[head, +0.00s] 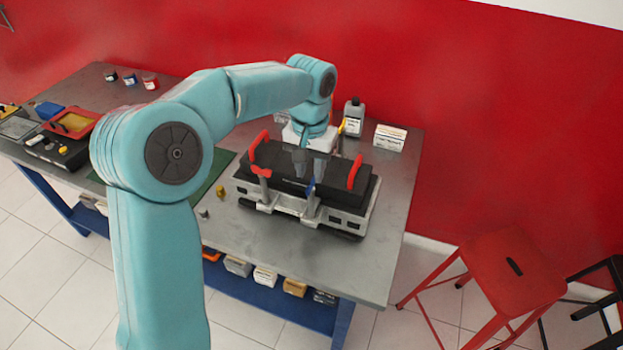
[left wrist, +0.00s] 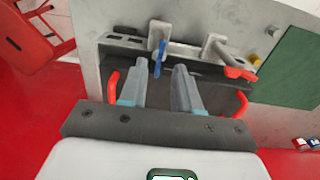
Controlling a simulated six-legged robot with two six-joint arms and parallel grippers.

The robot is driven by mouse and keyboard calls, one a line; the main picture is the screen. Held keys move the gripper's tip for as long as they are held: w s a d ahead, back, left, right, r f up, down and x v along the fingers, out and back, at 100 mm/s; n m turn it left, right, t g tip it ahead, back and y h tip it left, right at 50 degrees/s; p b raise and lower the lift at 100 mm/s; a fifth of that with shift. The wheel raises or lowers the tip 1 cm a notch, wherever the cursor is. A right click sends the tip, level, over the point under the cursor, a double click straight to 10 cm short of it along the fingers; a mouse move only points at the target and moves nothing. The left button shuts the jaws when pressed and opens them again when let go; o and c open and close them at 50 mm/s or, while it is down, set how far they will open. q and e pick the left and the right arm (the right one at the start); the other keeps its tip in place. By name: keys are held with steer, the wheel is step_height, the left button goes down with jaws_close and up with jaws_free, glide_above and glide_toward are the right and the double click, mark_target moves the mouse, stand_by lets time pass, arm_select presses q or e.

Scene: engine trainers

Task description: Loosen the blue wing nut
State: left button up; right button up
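The engine trainer (head: 340,215) is a dark block with a grey base on the table. The blue wing nut (head: 311,187) sits on a grey post at its front side. In the left wrist view the blue wing nut (left wrist: 160,58) shows as a narrow blue piece just beyond the fingertips, roughly midway between them. My left gripper (head: 309,173) points down at it. In the left wrist view its two grey fingers (left wrist: 160,72) are apart with nothing between them. Contact with the nut cannot be made out. My right gripper is not in view.
A red wing nut (head: 261,171) sits on another post, to the left. Two red handles (head: 355,172) rise from the trainer's ends. A grey bottle (head: 353,117) and a white box (head: 390,137) stand behind. The table's front right (head: 365,268) is clear. A red stool (head: 512,270) stands at right.

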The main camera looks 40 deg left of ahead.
mark_target(312, 182)
arm_select(q)
step_height(312, 182, down, 3)
steer(key=shift+w+f, duration=0.1)
steer(key=shift+f, duration=0.1)
steer(key=shift+w+f, duration=0.2)
steer(key=shift+s+a+r, duration=0.1)
steer(key=shift+s+r, duration=0.05)
steer(key=shift+s, duration=0.25)
steer(key=shift+c, duration=0.3)
steer(key=shift+w, duration=0.1)
steer(key=c, duration=0.5)
steer(key=shift+w, duration=0.15)
jaws_close()
